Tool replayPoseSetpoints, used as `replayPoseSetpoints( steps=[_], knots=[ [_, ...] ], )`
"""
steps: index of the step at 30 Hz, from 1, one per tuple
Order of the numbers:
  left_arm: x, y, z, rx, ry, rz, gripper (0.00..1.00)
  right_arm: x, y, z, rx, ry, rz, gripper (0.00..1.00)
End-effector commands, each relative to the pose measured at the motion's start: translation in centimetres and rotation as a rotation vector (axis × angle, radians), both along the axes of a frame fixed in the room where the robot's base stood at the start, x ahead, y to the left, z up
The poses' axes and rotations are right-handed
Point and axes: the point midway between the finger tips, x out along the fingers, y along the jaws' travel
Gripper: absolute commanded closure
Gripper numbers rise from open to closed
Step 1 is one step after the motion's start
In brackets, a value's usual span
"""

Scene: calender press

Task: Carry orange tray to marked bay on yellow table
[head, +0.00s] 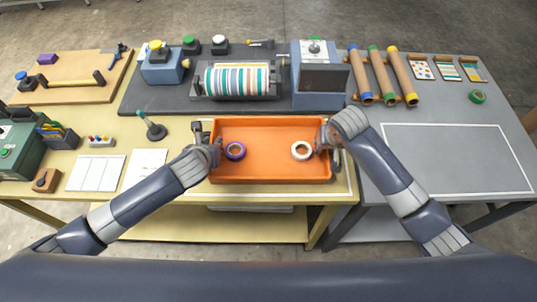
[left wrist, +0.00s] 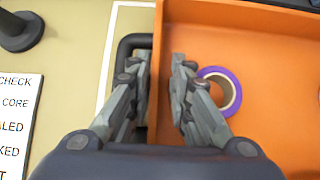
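The orange tray (head: 270,125) lies level at the front of the yellow table (head: 60,205), within a white outline (head: 350,180). A purple tape roll (head: 235,151) and a white tape roll (head: 302,150) are in it. My left gripper (head: 212,145) is at the tray's left wall. In the left wrist view its close-set fingers (left wrist: 160,90) straddle the wall beside a black handle (left wrist: 122,48), one finger inside the tray. My right gripper (head: 325,138) is at the right wall, its fingers largely hidden. Whether the tray touches the table is unclear.
A striped roller press (head: 240,82) stands behind the tray. A grey table (head: 440,115) on the right has an empty white outline (head: 455,155). A black-based stand (head: 155,130) and white cards (head: 95,172) lie left of the tray.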

Motion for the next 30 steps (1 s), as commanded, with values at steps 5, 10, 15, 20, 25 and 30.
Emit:
replayPoseSetpoints(
  steps=[5,10,15,20,25,30],
  knots=[
    [0.1,0.3,0.0,0.006,0.0,0.005,0.75,0.0,-0.3,0.0,-0.006,0.002,-0.004,0.75],
    [0.0,0.4,0.2,0.007,-0.001,0.006,0.75,0.0,-0.3,-0.1,-0.007,0.003,-0.004,0.75],
    [-1.1,0.4,1.2,0.007,-0.001,0.004,0.75,0.0,-0.4,-0.1,-0.008,0.003,-0.004,0.75],
    [-2.7,0.3,2.8,0.005,-0.002,0.002,0.75,0.0,-0.3,-0.1,-0.007,0.003,-0.004,0.75],
    [-4.4,0.2,4.4,0.003,-0.001,0.001,0.75,0.0,-0.3,-0.1,-0.007,0.003,-0.004,0.75],
    [-5.4,0.2,5.4,0.002,0.0,0.002,0.75,0.0,-0.3,-0.1,-0.006,0.003,-0.004,0.75]
  ],
)
